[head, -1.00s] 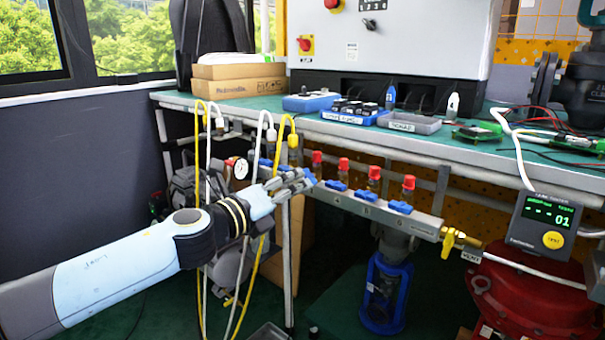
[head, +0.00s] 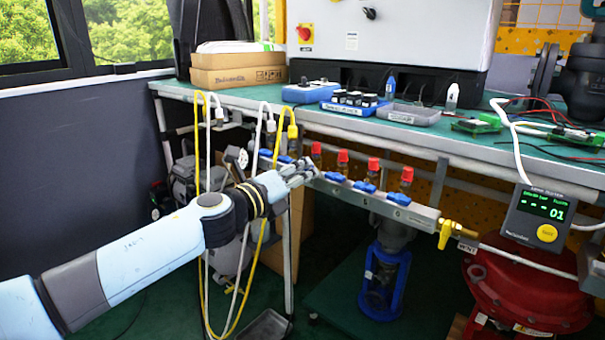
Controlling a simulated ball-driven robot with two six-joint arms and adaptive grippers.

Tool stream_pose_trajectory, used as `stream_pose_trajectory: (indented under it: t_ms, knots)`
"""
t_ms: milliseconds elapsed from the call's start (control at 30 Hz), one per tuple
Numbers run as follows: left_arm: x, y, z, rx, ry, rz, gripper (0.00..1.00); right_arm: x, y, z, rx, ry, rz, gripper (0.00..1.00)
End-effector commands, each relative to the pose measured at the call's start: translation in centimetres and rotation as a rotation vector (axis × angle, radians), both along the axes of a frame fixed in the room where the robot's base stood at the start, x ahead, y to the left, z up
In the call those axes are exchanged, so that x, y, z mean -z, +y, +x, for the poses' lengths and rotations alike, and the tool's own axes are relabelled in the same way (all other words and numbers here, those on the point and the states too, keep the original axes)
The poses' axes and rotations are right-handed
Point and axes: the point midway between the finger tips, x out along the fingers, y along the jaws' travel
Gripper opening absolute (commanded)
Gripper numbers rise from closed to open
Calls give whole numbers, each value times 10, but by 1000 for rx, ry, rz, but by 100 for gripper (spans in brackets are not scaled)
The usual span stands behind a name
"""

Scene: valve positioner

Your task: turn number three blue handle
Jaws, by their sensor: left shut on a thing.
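A silver valve bar (head: 420,211) runs under the front edge of the bench, with a row of blue handles and red-capped fittings along it. Blue handles show to the right of my gripper, the nearest (head: 335,177) beside its fingertips, then a middle one (head: 365,187) and a far right one (head: 398,199). Others (head: 265,153) show to its left. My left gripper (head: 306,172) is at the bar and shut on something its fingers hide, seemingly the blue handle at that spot. The numbers on the bar are too small to read surely. My right gripper is not in view.
Yellow and white cables (head: 197,150) hang in loops beside my left forearm. A yellow valve (head: 447,233) ends the bar at right, near a small display unit (head: 540,215) and a red actuator (head: 530,290). The green bench top (head: 480,150) is above the bar.

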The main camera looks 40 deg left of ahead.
Motion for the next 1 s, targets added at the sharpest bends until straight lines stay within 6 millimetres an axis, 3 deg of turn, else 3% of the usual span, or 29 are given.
stream_pose_trajectory:
  t_ms: [467,1000]
  knots:
    - [0,0,0,-1,7,-80,0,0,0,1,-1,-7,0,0]
    - [-2,-1,0,-1,39,-493,0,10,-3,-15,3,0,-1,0]
